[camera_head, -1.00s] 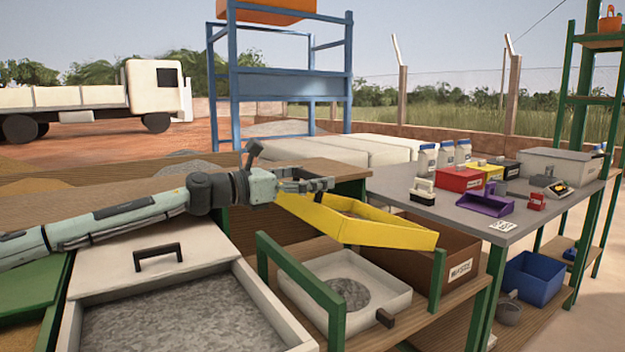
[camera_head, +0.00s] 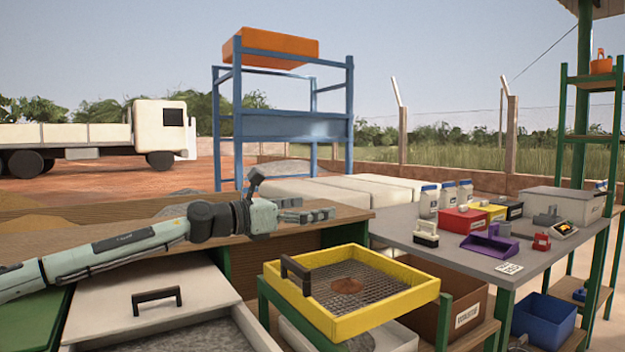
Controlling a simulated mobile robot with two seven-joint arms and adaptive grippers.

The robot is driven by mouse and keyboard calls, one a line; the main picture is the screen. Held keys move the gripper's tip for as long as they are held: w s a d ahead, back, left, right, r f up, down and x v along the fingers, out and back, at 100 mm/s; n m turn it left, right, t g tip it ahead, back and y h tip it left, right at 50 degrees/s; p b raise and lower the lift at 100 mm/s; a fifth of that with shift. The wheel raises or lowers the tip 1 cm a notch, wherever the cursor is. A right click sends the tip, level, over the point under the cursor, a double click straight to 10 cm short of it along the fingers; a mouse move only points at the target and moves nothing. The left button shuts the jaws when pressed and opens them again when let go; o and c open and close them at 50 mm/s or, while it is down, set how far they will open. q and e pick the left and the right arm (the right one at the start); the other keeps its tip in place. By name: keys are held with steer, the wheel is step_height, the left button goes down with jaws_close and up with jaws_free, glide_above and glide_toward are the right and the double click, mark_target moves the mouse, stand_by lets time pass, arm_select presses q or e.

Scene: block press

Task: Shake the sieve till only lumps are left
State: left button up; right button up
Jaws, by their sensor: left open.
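The yellow-framed sieve (camera_head: 410,303) lies about level on the green rails (camera_head: 268,292), over a white tray (camera_head: 402,337). A dark handle (camera_head: 296,273) stands at its left side. A small reddish-brown patch (camera_head: 347,285) lies on the grey mesh; I cannot tell whether it is separate lumps. The tray is mostly hidden under the sieve, with a bit of grey material showing in it. My left gripper (camera_head: 318,210) is open and empty, behind and above the sieve and apart from it. My right gripper is not in view.
A lidded white bin (camera_head: 215,285) stands left of the sieve. A brown box (camera_head: 466,312) is at its right. The grey table (camera_head: 420,246) at right holds bottles, coloured boxes and a purple scoop (camera_head: 489,244). A wooden shelf top (camera_head: 345,214) lies below my left gripper.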

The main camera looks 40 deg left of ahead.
arm_select(q)
step_height(320, 180, up, 8)
steer(key=shift+f, duration=0.2)
stand_by(0.6)
